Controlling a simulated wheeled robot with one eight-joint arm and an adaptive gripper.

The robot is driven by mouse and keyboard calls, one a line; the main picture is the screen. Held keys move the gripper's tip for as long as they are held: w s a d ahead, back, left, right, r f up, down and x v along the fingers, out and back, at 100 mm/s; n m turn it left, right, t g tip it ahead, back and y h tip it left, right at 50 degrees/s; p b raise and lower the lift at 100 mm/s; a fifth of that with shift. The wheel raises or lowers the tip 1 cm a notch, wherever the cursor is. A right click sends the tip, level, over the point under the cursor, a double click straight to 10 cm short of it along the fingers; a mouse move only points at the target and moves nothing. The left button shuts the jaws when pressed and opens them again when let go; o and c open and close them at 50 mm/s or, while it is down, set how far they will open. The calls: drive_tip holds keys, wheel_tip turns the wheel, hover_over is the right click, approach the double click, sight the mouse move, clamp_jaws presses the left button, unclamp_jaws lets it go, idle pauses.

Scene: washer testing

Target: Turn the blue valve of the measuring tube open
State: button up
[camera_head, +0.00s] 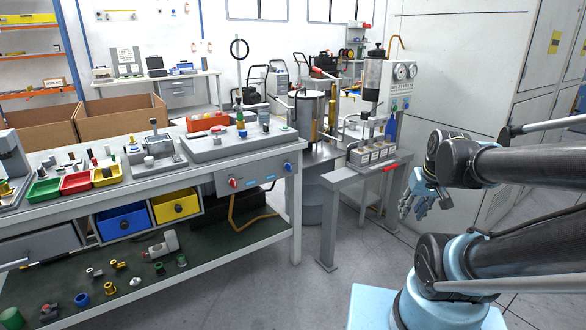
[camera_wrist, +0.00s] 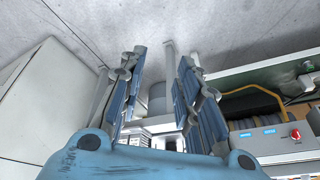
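The measuring tube (camera_head: 372,78) stands upright on a small grey bench (camera_head: 338,178) right of centre in the head view. A blue handle (camera_head: 391,128), which looks like the blue valve, sits low on the right side of this apparatus. My gripper (camera_head: 414,203) is to the right of the bench and lower than the blue handle, clearly apart from it. In the wrist view my gripper (camera_wrist: 160,90) has its two blue-grey fingers spread with nothing between them. I cannot make out the blue valve in the wrist view.
A row of grey blocks (camera_head: 372,155) and a red part (camera_head: 390,168) are at the bench's front. A long workbench (camera_head: 240,146) with bins stands left. A pale cabinet (camera_head: 455,75) stands behind my arm.

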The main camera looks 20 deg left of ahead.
drive_tip(key=w+a+r+n+t+y, duration=0.3)
drive_tip(key=w+a+n+y, duration=0.1)
drive_tip(key=w+a, duration=1.15)
drive_tip(key=n+t+y, duration=0.2)
drive_tip(key=n+y, duration=0.1)
drive_tip(key=y, duration=0.2)
approach(289, 168)
drive_tip(key=r+x, duration=0.1)
drive_tip(key=x, duration=0.7)
drive_tip(key=shift+w+n, duration=0.3)
drive_tip(key=shift+w, duration=0.25)
drive_tip(key=shift+a, duration=0.1)
